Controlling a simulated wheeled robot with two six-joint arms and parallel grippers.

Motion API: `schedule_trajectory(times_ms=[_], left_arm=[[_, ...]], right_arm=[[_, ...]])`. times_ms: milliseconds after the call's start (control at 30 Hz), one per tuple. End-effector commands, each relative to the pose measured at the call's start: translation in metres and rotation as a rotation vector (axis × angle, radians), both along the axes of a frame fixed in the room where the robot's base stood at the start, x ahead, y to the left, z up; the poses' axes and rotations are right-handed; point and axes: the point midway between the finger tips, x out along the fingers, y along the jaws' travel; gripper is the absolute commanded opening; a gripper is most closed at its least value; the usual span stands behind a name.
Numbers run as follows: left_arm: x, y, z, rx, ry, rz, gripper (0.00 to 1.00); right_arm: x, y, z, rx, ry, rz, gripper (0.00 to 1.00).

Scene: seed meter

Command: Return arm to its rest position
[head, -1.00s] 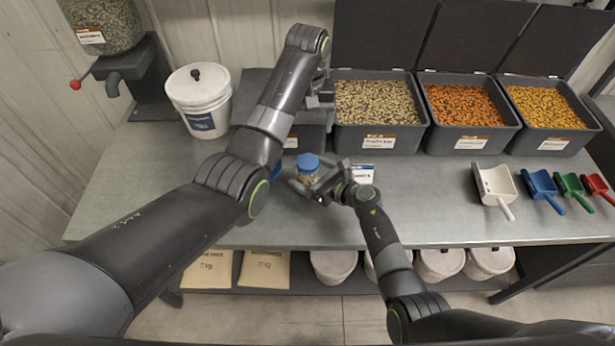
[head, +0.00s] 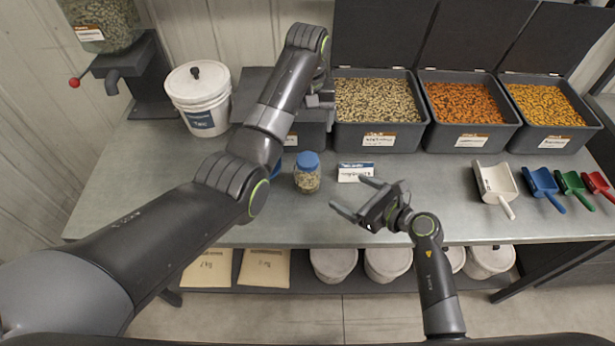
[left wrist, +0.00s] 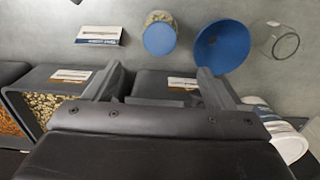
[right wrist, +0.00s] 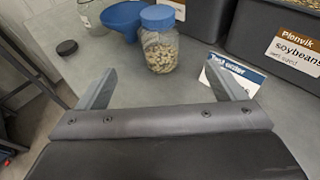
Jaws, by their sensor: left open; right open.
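A small clear jar of seeds with a blue lid (head: 307,178) stands upright on the metal bench (head: 400,220); it also shows in the left wrist view (left wrist: 159,36) and right wrist view (right wrist: 160,45). My right gripper (head: 350,195) is open and empty, to the right of the jar and apart from it, over the bench's front part. Its fingers show in the right wrist view (right wrist: 162,78). My left gripper (head: 322,98) is open and empty, high over the bins at the back; its fingers show in the left wrist view (left wrist: 160,78).
A blue funnel (right wrist: 122,18) and an empty glass jar (left wrist: 275,42) stand beside the lidded jar. A label card (head: 355,172) stands to its right. Seed bins (head: 380,143), a white bucket (head: 200,100) and scoops (head: 495,185) line the bench.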

Motion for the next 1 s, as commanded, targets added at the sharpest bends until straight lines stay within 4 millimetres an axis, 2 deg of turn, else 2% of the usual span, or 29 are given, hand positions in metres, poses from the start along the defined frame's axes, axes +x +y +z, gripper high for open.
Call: schedule_trajectory(times_ms=[200, 767, 867, 1000], left_arm=[[0.000, 0.000, -0.002, 0.000, 0.000, 0.000, 0.77], [0.000, 0.001, -0.003, -0.001, 0.000, 0.001, 0.77], [-0.002, 0.009, -0.014, -0.012, -0.002, 0.009, 0.77], [-0.011, 0.036, -0.046, -0.047, -0.020, 0.035, 0.77]], right_arm=[[-0.007, -0.007, 0.003, -0.001, -0.001, 0.000, 0.90], [-0.006, -0.007, 0.004, 0.007, -0.002, -0.005, 0.90], [-0.004, -0.011, 0.014, 0.063, -0.012, -0.051, 0.90], [0.001, -0.034, 0.049, 0.278, -0.044, -0.220, 0.90]])
